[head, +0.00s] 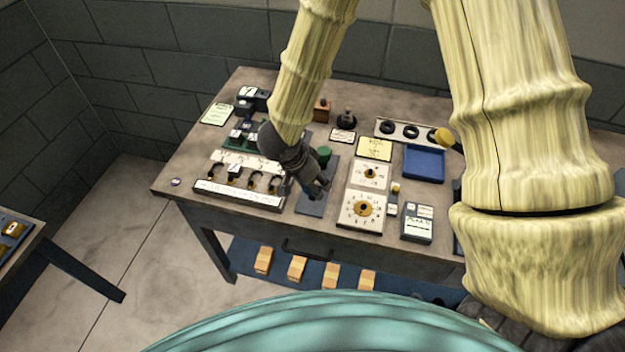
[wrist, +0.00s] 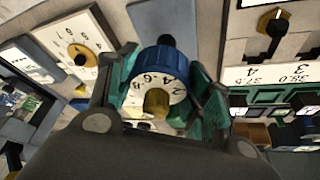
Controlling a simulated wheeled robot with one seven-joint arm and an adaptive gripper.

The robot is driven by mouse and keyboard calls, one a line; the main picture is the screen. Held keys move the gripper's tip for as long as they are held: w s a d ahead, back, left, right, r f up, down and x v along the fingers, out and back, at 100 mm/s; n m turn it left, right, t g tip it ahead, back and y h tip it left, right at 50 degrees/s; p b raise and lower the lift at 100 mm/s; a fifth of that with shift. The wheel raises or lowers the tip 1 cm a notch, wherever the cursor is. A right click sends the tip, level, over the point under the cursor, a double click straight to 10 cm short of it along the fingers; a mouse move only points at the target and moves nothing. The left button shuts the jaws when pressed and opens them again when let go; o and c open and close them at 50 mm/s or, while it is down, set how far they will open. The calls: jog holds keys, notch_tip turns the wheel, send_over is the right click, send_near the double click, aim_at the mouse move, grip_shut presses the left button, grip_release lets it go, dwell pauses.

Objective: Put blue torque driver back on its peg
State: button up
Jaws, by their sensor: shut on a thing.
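My gripper (head: 318,190) is over the grey board in the middle of the bench. In the wrist view my gripper (wrist: 163,95) has its two green-padded fingers on either side of the blue torque driver (wrist: 158,63), shut on it. The driver has a blue ribbed body, a white number scale, a brass end towards the camera and a dark tip at the far end. I cannot make out the driver in the head view. A white rack (head: 238,197) with several dark and brass ring-like parts stands to the left of my gripper. I cannot tell which peg is the driver's.
The grey board (head: 311,207) lies under my gripper. Dial plates (head: 361,223) and a blue tray (head: 424,176) are on its right. A green knob-like thing (head: 323,154) is just behind my gripper. Bare bench top (head: 185,160) shows at the left.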

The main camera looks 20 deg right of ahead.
jog(key=shift+f, duration=0.45)
dwell(0.4)
jog(key=o, duration=1.5)
jog(key=shift+o, duration=0.3)
jog(key=o, duration=0.4)
jog(key=shift+c, duration=0.2)
jog(key=shift+r, duration=0.15)
jog(key=shift+r+p, duration=3.65)
jog(key=shift+p, duration=0.5)
jog(key=shift+f, duration=0.1)
